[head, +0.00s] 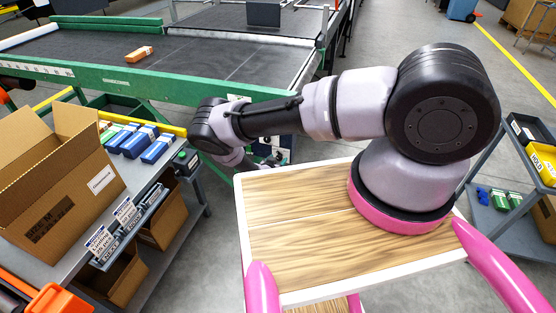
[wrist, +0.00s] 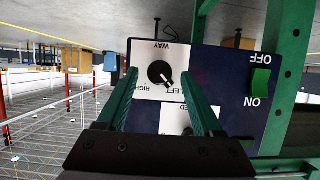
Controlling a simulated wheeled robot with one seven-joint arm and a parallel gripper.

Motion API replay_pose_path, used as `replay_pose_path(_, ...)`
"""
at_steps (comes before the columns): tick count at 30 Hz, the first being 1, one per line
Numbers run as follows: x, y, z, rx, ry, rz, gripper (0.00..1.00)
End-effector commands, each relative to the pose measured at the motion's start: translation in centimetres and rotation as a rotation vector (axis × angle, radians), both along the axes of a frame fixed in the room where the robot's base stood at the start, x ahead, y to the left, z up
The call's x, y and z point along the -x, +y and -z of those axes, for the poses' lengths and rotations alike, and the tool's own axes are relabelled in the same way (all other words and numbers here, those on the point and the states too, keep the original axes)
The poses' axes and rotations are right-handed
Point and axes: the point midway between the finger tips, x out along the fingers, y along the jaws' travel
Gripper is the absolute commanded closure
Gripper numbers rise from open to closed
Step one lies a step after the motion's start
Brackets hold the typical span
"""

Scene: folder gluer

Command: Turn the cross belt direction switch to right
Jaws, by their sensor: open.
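The cross belt direction switch is a round black knob (wrist: 160,74) on a white plate of a dark blue control panel (wrist: 225,60). The wrist view shows the panel upside down. The knob's pale pointer mark points down-right in the picture, toward the word LEFT; RIGHT is printed down-left. My gripper (wrist: 158,79) is open, its two green fingers on either side of the knob in the picture. I cannot tell whether they touch it. In the head view, my gripper (head: 266,161) is mostly hidden beside the panel (head: 285,150) under the green conveyor frame.
A green rocker switch (wrist: 261,80) marked ON and OFF is on the same panel. The green-framed conveyor (head: 190,85) carries an orange box (head: 139,54). A bench with an open carton (head: 60,180) and blue boxes (head: 157,149) stands at left.

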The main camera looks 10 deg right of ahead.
Motion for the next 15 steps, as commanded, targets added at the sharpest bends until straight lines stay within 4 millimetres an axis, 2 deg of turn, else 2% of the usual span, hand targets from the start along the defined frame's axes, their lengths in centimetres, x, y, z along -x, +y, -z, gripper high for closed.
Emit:
replay_pose_path(11,-0.71,-0.43,0.35,0.001,0.0,0.0,0.32)
replay_pose_path(12,-0.7,-0.43,0.35,0.001,0.0,0.0,0.36)
replay_pose_path(14,-0.69,-0.43,0.35,0.001,0.0,0.0,0.59)
replay_pose_path(15,-0.69,-0.43,0.34,0.001,0.0,0.0,0.74)
